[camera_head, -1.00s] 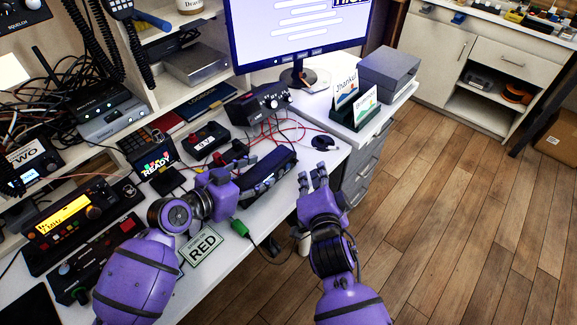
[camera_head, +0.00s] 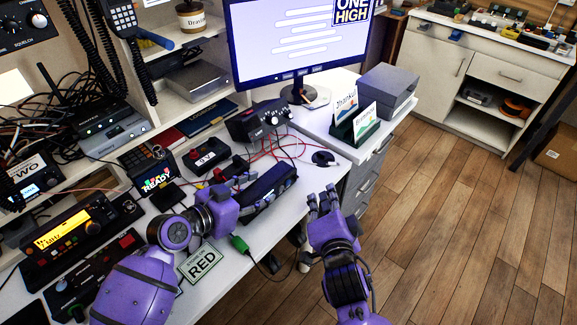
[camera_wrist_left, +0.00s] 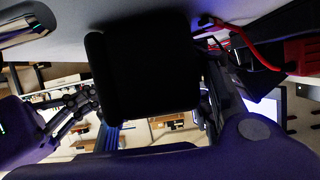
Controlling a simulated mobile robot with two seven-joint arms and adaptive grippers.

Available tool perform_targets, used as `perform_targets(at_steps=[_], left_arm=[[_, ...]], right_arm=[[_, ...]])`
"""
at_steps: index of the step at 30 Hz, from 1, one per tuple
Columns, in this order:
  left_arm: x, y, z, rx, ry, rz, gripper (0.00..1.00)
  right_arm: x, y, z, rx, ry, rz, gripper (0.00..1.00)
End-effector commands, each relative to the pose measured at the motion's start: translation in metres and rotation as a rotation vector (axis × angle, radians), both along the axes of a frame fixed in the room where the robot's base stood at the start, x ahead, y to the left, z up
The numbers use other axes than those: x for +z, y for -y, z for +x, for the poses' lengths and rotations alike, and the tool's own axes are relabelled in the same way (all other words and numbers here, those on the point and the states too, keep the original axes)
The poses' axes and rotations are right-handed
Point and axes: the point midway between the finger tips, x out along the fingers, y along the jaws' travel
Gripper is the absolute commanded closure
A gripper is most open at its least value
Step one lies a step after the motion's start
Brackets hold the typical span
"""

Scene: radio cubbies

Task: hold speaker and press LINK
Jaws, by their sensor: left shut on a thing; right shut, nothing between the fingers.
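The speaker (camera_head: 270,192) is a long dark box with a row of small controls along its edge, near the desk's front edge in the head view. My left gripper (camera_head: 240,186) is shut on its left end. In the left wrist view the speaker (camera_wrist_left: 145,65) is a black block between the fingers, which show at both sides. I cannot tell whether it touches the desk. My right gripper (camera_head: 323,202) is shut and empty, to the right of the speaker and apart from it, by the desk edge. The LINK label cannot be read.
A RED card (camera_head: 203,263) and a green plug (camera_head: 239,244) lie near the front edge. A black mouse (camera_head: 325,158), red cables (camera_head: 285,145) and a small radio (camera_head: 258,120) lie behind. A monitor (camera_head: 295,45) stands at the back. Open floor (camera_head: 450,220) is to the right.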

Motion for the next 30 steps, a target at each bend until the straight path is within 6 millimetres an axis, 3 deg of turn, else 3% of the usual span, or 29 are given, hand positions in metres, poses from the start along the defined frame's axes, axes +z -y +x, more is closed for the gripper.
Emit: perform_targets(at_steps=[1, 5, 17, 30], left_arm=[[0.001, 0.0, 0.0, 0.001, 0.001, 0.0, 0.51], [0.0, 0.0, 0.0, 0.001, 0.001, 0.0, 0.34], [0.002, -0.004, -0.003, 0.001, 0.0, 0.002, 0.33], [0.033, -0.056, -0.061, 0.0, 0.0, 0.004, 0.33]], right_arm=[[0.0, 0.0, 0.0, 0.0, 0.0, 0.0, 1.0], [0.0, 0.0, 0.0, 0.0, 0.0, 0.0, 1.0], [0.0, 0.0, 0.0, 0.0, 0.0, 0.0, 1.0], [0.0, 0.0, 0.0, 0.0, 0.0, 0.0, 1.0]])
